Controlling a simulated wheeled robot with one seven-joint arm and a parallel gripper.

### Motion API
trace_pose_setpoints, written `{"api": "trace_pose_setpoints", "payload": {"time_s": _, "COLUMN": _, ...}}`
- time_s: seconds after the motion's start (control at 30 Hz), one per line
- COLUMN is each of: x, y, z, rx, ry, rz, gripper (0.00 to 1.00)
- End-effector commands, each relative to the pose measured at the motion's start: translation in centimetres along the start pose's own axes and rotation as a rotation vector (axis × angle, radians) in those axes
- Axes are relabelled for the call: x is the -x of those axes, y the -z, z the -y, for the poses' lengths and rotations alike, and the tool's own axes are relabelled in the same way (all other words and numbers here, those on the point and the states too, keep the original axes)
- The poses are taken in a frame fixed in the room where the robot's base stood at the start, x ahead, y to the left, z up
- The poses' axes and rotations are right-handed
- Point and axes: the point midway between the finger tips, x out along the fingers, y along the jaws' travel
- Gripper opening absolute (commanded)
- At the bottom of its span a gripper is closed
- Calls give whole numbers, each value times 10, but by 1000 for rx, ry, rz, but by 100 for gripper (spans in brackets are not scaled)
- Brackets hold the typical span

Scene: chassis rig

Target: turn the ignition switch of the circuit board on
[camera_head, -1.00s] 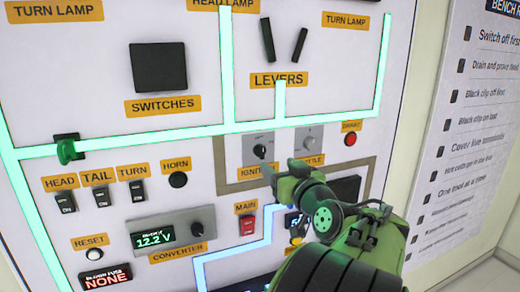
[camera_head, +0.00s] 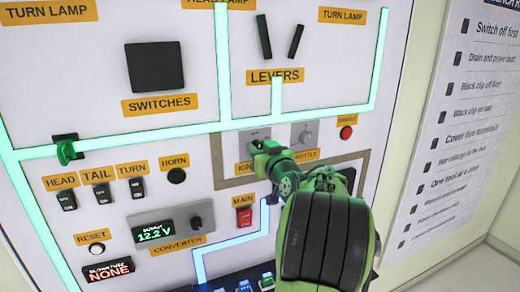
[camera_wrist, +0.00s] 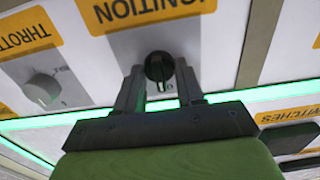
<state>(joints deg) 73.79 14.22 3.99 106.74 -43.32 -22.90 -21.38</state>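My gripper (camera_wrist: 159,78) is open, with one finger on each side of the knob. A narrow gap shows between the fingers and the knob; contact is not clear. In the head view, my green gripper (camera_head: 266,149) is at the panel and hides the knob. Only the top of its grey plate (camera_head: 255,134) and part of the label show.
The throttle knob (camera_head: 306,134) is just right of the ignition, with a red button (camera_head: 346,133) beyond it. The red MAIN switch (camera_head: 244,217) is below. A lit green strip (camera_head: 180,133) runs above. The converter (camera_head: 168,232) reads 12.2 V.

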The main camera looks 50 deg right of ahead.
Motion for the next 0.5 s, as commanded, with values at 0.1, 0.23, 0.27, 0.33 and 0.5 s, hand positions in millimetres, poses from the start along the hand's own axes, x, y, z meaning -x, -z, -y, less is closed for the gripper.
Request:
{"api": "trace_pose_setpoints", "payload": {"time_s": 0.1, "x": 0, "y": 0, "z": 0, "rx": 0, "ry": 0, "rz": 0, "gripper": 9}}
{"api": "trace_pose_setpoints", "payload": {"time_s": 0.23, "x": 0, "y": 0, "z": 0, "rx": -2, "ry": 0, "rz": 0, "gripper": 7}}
{"api": "trace_pose_setpoints", "payload": {"time_s": 0.27, "x": 0, "y": 0, "z": 0, "rx": -5, "ry": 0, "rz": 0, "gripper": 7}}
{"api": "trace_pose_setpoints", "payload": {"time_s": 0.33, "x": 0, "y": 0, "z": 0, "rx": -14, "ry": 0, "rz": 0, "gripper": 7}}
{"api": "trace_pose_setpoints", "payload": {"time_s": 0.5, "x": 0, "y": 0, "z": 0, "rx": -71, "ry": 1, "rz": 0, "gripper": 7}}
